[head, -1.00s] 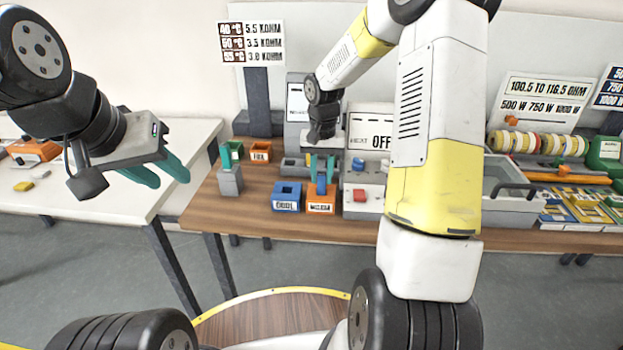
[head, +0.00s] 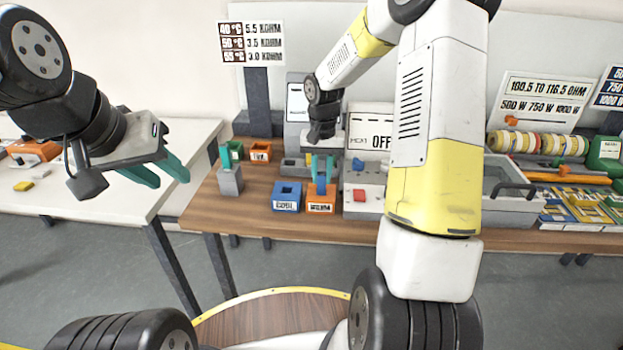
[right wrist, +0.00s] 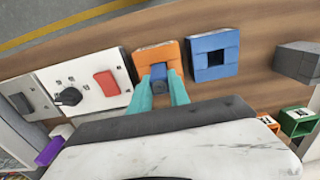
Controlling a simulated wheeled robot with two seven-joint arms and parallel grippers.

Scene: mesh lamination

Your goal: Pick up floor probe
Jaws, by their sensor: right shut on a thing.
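A small probe with a blue body and dark round end (right wrist: 160,88) stands in the orange holder (head: 320,207), which also shows in the right wrist view (right wrist: 149,54). I take this to be the floor probe; its lower part is hidden in the holder. My right gripper (head: 323,167) is above the orange holder, its teal fingers shut on the probe, one on each side (right wrist: 161,93).
A blue holder (head: 286,196) with a square hole stands beside the orange one. A grey block (head: 230,182) with a teal piece is left of it. A control panel with a red switch (head: 359,195) stands close right. Small green (head: 237,149) and orange (head: 260,151) bins sit behind.

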